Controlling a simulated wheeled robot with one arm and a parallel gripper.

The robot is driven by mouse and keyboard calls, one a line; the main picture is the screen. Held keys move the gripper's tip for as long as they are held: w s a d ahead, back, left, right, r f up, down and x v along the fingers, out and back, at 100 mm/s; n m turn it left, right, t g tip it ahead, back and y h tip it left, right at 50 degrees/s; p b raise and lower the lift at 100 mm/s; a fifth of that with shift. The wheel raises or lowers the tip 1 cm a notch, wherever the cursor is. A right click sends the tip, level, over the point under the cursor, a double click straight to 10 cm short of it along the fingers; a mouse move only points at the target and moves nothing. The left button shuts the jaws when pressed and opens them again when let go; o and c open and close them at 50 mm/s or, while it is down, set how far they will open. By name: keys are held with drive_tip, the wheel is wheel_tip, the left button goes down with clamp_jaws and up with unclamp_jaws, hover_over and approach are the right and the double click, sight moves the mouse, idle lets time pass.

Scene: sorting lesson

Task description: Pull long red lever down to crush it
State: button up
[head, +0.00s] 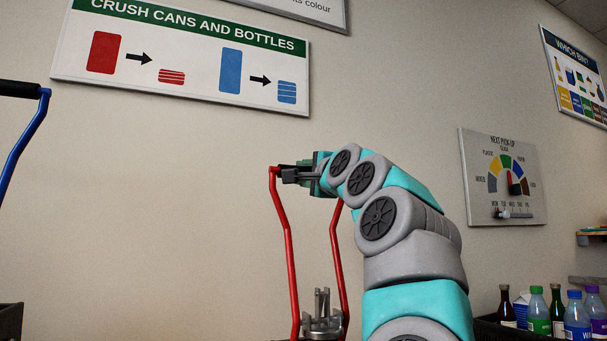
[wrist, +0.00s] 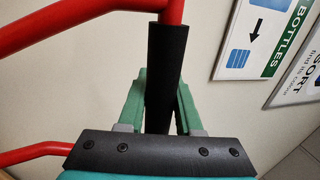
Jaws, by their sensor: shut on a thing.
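The long red lever (head: 288,240) stands raised, with two red side bars rising to a crossbar at the top. My gripper (head: 284,175) is at that top crossbar, shut on its black handle. In the wrist view the black handle grip (wrist: 163,70) lies between the green fingers of my gripper (wrist: 161,100), with red bar at its upper end. Below the lever in the head view is the grey metal head of the crusher (head: 322,318). Whatever lies under that head is out of the picture.
A blue lever (head: 22,140) with a black handle is raised at the far left. Several bottles (head: 577,315) and a carton stand in a dark crate at lower right. Wall signs (head: 185,55) and a dial board (head: 503,177) hang behind.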

clamp_jaws()
idle(0.8)
